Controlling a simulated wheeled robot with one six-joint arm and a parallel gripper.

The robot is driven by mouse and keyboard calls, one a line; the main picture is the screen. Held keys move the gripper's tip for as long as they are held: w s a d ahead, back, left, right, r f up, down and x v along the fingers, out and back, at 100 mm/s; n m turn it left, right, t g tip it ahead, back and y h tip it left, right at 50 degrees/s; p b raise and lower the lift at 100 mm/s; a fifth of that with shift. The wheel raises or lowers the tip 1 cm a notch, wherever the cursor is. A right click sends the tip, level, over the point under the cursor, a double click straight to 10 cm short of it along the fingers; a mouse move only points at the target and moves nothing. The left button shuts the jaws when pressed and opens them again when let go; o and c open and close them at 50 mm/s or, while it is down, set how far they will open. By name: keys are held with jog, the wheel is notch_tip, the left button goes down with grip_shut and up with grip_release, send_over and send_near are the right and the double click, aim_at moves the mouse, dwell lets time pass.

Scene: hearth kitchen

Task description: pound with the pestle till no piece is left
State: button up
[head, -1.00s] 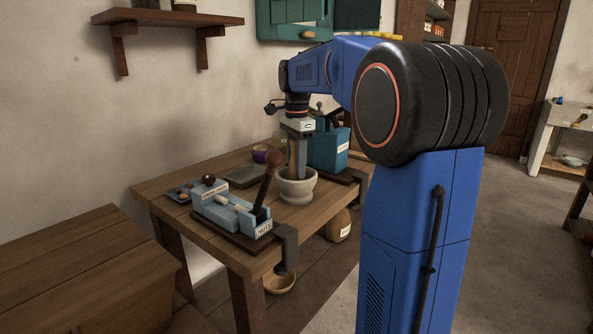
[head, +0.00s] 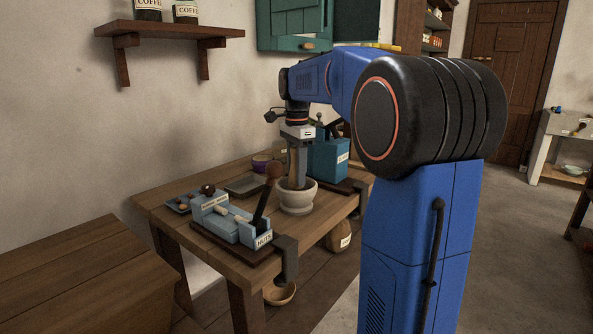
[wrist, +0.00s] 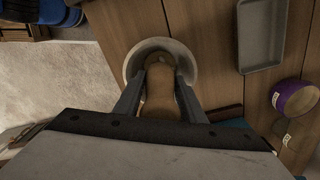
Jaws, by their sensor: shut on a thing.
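The pale stone mortar (head: 297,199) stands upright on the wooden table. It also shows in the wrist view (wrist: 183,48), with its inside mostly hidden by the pestle and my gripper. My gripper (head: 297,168) points down over the mortar and is shut on the wooden pestle (wrist: 160,92). The pestle's lower end is inside the mortar in the head view. I cannot see whether any pieces lie in the bowl.
A light-blue nutcracker (head: 230,219) marked NUTS, with a dark lever, stands left of the mortar. A teal box (head: 328,158) stands behind it to the right. A grey tray (wrist: 262,38) and a purple bowl (wrist: 294,98) lie nearby on the table (head: 175,225).

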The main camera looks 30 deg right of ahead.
jog(key=shift+f, duration=1.55)
jog(key=shift+r, duration=0.15)
jog(key=shift+r, duration=2.1)
jog(key=shift+f, duration=0.15)
jog(key=shift+f, duration=0.55)
jog(key=shift+f, duration=0.15)
jog(key=shift+f, duration=1.35)
